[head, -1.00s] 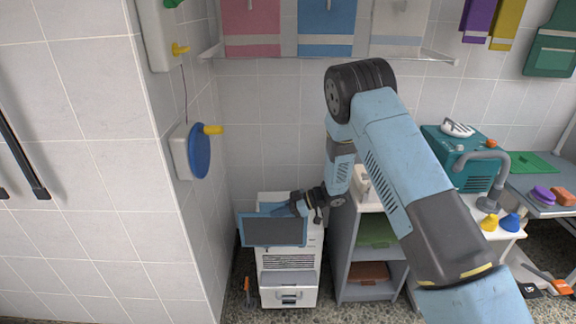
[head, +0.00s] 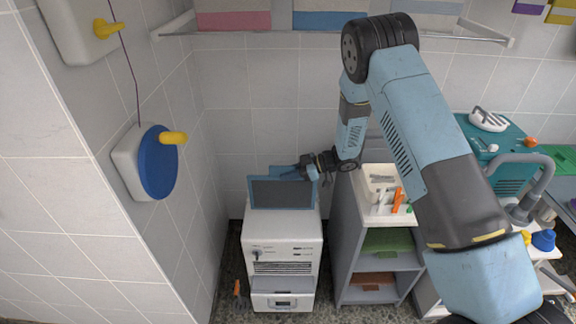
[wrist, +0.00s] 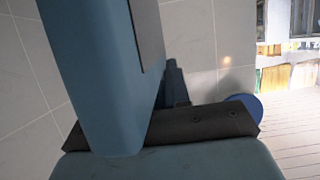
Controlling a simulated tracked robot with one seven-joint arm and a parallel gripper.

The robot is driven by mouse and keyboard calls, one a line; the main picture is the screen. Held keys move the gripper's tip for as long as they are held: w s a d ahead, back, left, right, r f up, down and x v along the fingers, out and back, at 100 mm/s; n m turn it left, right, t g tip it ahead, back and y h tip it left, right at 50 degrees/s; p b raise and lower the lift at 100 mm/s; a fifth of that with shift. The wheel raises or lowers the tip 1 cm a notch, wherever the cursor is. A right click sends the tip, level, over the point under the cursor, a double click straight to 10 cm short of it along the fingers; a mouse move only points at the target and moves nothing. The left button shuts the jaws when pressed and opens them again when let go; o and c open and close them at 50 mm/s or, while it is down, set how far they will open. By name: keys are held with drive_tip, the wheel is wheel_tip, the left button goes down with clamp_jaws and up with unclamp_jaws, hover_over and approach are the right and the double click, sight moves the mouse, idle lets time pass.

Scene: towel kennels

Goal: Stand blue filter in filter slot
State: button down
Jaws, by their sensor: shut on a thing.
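The blue filter (head: 283,194) is a flat rectangular panel with a blue frame and a dark grey face. It stands roughly upright at the top of the white unit (head: 284,237) in the head view. I cannot tell whether its lower edge touches the unit. My gripper (head: 306,170) is shut on the filter's upper right edge. In the wrist view a big blue frame part (wrist: 95,75) fills the left, close to a dark finger. The filter slot cannot be clearly made out; the filter hides part of the unit's top.
A grey shelf cabinet (head: 348,240) stands right of the unit, with a tray of small tools (head: 383,190) on top. A tiled wall corner with a blue disc (head: 158,162) is at left. A rail (head: 440,35) runs above. A teal machine (head: 508,150) is further right.

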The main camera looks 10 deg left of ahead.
drive_tip(key=w+a+f, duration=0.2)
drive_tip(key=w+f, duration=0.1)
drive_tip(key=w, duration=0.6)
drive_tip(key=shift+w+a, duration=0.4)
drive_tip(key=shift+w+d+r, duration=0.1)
drive_tip(key=shift+r, duration=0.05)
idle(0.7)
idle(0.5)
drive_tip(key=shift+f, duration=1.7)
drive_tip(key=shift+f, duration=0.9)
